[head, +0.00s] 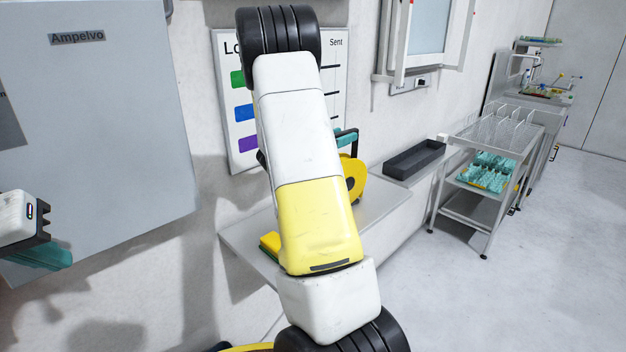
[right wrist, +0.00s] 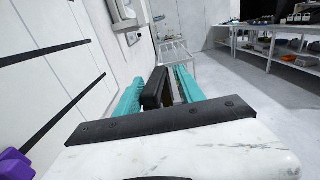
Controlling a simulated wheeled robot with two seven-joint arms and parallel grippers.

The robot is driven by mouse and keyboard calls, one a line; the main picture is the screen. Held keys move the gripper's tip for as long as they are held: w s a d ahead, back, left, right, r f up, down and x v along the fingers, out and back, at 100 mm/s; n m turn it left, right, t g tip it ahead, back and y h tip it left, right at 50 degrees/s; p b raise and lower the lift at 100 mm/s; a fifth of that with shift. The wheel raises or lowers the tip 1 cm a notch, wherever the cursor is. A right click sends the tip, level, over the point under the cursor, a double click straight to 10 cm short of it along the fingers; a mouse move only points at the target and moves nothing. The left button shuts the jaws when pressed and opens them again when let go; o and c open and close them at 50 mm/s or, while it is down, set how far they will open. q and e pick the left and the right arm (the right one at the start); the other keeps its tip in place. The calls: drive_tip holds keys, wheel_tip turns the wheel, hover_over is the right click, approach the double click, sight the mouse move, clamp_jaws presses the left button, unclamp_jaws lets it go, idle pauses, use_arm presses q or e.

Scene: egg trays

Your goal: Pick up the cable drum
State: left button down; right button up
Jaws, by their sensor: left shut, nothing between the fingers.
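The cable drum (head: 357,183) is yellow and round, with a dark handle on top. It stands on the wall shelf in the head view, partly hidden behind my right arm. A teal finger of my right gripper (head: 345,137) shows at the handle. In the right wrist view, the dark handle (right wrist: 154,88) lies between the two teal fingers of the right gripper (right wrist: 160,88). Whether both fingers press on it is unclear. My left gripper (head: 42,257) is at the left edge of the head view, shut and empty, in front of a grey cabinet.
The light grey shelf (head: 385,207) also bears an empty dark tray (head: 413,160) right of the drum and a yellow-green object (head: 270,244). A board (head: 228,70) hangs behind. A metal cart (head: 487,212) with wire racks and teal egg trays stands right. The right floor is clear.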

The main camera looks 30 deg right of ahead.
drive_tip(key=shift+x, duration=1.15)
clamp_jaws()
drive_tip(key=shift+r, duration=0.15)
idle(0.3)
